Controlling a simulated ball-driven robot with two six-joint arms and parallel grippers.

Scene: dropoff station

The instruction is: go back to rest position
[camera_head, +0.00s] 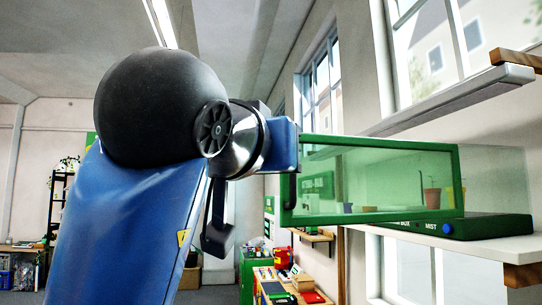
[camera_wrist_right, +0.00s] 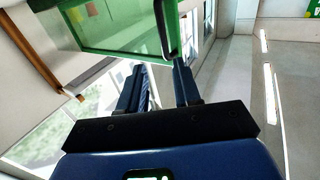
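A green-framed glass door (camera_head: 382,212) belongs to a grow box on the right in the head view. It appears swung out past the left end of the box's dark base (camera_head: 490,226). Its black handle (camera_head: 292,190) is at the panel's left edge. In the right wrist view, the handle (camera_wrist_right: 163,28) lies ahead of my right gripper (camera_wrist_right: 159,66). The right gripper's two dark fingers are apart, with nothing seen between them. In the head view, a blue arm of mine with a big black ball joint fills the left, its fingertips not clearly shown. My left gripper is not in view.
The box stands on a white wall shelf (camera_head: 508,248) with wooden brackets. A higher shelf (camera_head: 450,100) is above it. A cluttered wooden bench (camera_head: 290,290) is low at centre. A black rack (camera_head: 58,205) stands far left.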

